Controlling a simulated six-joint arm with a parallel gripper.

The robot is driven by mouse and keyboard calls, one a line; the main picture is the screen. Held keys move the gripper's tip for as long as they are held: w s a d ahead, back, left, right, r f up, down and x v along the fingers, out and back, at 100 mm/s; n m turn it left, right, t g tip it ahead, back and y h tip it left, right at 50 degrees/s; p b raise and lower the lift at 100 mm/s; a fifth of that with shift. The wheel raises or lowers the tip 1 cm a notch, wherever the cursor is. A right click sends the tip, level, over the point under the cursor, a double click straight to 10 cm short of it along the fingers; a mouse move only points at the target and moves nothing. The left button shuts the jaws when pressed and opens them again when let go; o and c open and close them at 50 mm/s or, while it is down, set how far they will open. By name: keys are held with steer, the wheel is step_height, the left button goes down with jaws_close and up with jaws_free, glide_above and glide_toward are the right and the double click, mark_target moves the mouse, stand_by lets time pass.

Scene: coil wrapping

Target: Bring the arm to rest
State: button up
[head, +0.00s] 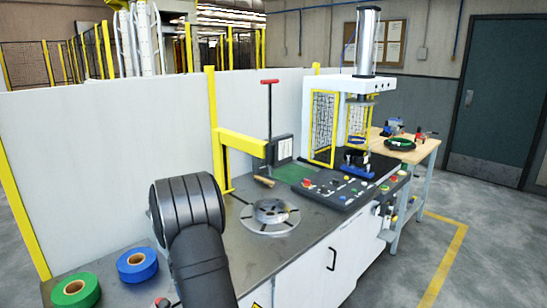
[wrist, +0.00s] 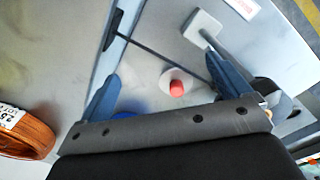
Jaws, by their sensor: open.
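My gripper (wrist: 163,68) shows in the wrist view with its two blue-grey fingers spread wide apart. Nothing is held between them. A red button on a round white base (wrist: 177,88) shows beyond and between the fingers, on the grey surface. In the head view my dark arm stands over the left part of the steel worktop (head: 222,222), and my gripper is not seen there.
A green tape roll (head: 76,291) and a blue tape roll (head: 137,265) lie at the worktop's left. A round metal turntable (head: 270,215) is right of my arm, with a yellow post arm (head: 240,143) behind. A control panel (head: 350,188) is farther right. An orange coil (wrist: 28,132) shows in the wrist view.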

steer(key=s+a, duration=0.5)
steer(key=a, duration=0.1)
steer(key=s+a+r, duration=0.1)
steer(key=s+a, duration=0.4)
steer(key=a, duration=0.1)
steer(key=s+a, duration=0.6)
steer(key=a, duration=0.1)
steer(key=shift+a+r, duration=0.1)
steer(key=shift+r, duration=0.25)
steer(key=shift+f, duration=0.7)
